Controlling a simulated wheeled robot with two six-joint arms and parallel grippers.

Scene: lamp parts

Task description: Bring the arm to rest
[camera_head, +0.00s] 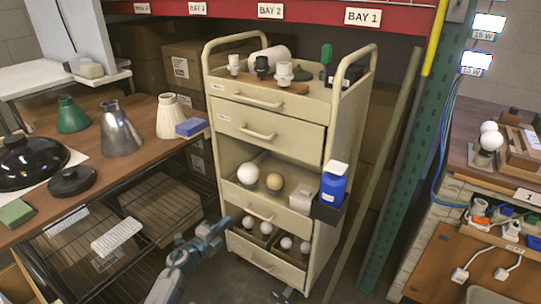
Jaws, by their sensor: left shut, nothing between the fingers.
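My left arm comes in from the bottom left. My left gripper (219,228) is low in front of the cart (262,115), near its lower left side. It is shut with nothing in it. It is apart from the lamp parts on the table and cart, and I cannot tell whether it touches the cart.
The wooden table (40,225) on the left holds lamp shades and dark round parts. A wire rack (150,205) is below it. A workbench (460,260) with plugs and sockets stands right. Floor shows between cart and workbench.

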